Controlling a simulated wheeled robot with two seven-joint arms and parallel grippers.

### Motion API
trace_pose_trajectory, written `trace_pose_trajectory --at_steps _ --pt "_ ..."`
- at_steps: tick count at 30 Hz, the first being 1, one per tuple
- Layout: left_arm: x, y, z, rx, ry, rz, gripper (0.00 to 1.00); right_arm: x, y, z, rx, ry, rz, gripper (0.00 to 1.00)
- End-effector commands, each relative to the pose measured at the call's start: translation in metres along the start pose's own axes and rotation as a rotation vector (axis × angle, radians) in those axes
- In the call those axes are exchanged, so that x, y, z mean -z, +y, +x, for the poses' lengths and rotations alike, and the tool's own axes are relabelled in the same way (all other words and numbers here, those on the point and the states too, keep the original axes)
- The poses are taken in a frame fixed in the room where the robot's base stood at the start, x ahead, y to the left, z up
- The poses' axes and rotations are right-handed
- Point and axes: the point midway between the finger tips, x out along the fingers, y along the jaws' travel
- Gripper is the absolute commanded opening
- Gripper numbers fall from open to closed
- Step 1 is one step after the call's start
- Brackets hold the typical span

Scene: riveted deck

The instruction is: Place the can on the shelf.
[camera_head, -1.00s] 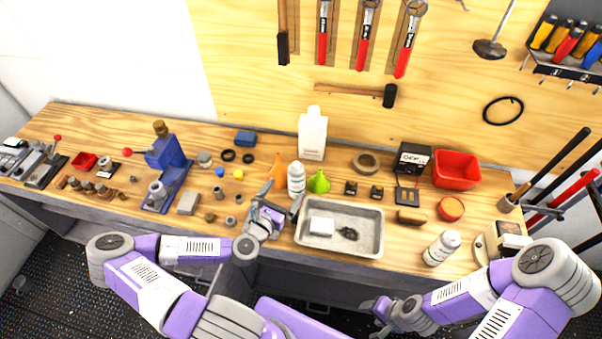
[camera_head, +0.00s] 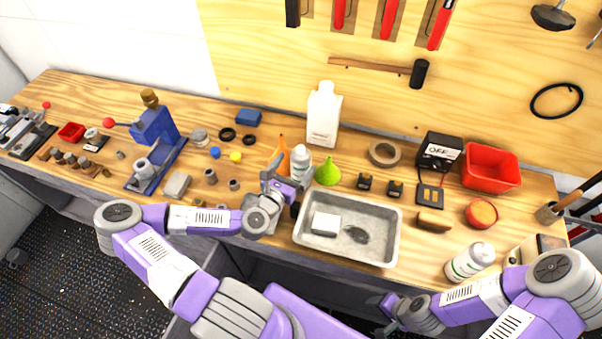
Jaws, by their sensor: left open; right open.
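A white can-like bottle (camera_head: 301,160) stands upright on the bench, between an orange funnel and a green funnel. My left gripper (camera_head: 289,176) is open just in front of it, with its fingers pointing at it. The gripper hides the can's lower part, and I cannot tell whether the fingers touch it. A second white can-like bottle (camera_head: 470,262) stands near the bench's front edge at the right. My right gripper (camera_head: 386,316) is open and empty, low in front of the bench. I cannot make out a shelf.
A metal tray (camera_head: 392,246) holding a white block and a dark item lies right of my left gripper. A white jug (camera_head: 323,115) stands behind. A green funnel (camera_head: 328,171) and orange funnel (camera_head: 283,156) flank the can closely. A red bin (camera_head: 491,167) is at right.

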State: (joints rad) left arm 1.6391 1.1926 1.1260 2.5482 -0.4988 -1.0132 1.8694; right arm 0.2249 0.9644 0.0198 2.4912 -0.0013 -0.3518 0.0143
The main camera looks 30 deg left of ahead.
Motion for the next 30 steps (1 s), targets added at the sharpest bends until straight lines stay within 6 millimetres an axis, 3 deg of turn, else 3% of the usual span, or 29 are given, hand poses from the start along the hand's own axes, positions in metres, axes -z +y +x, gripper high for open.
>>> trace_pose_trajectory --at_steps 3,11,15,21,30 --pt "0.003 -0.002 0.005 0.003 -0.002 0.003 0.97 0.001 0.006 0.016 0.000 0.000 0.000 0.57" --pt "0.000 -0.003 0.010 0.004 -0.002 0.001 0.97 0.001 0.009 0.024 0.000 0.001 0.000 0.57" --pt "0.002 -0.002 0.026 0.004 -0.004 0.004 0.97 0.002 0.013 0.034 0.000 0.001 0.000 0.57" --pt "0.001 -0.001 0.054 0.005 -0.002 0.002 0.97 0.002 0.013 0.034 0.000 0.001 0.000 0.57" --pt "0.001 0.000 0.060 0.003 -0.001 0.000 0.97 0.002 0.013 0.034 0.000 0.001 0.000 0.57"
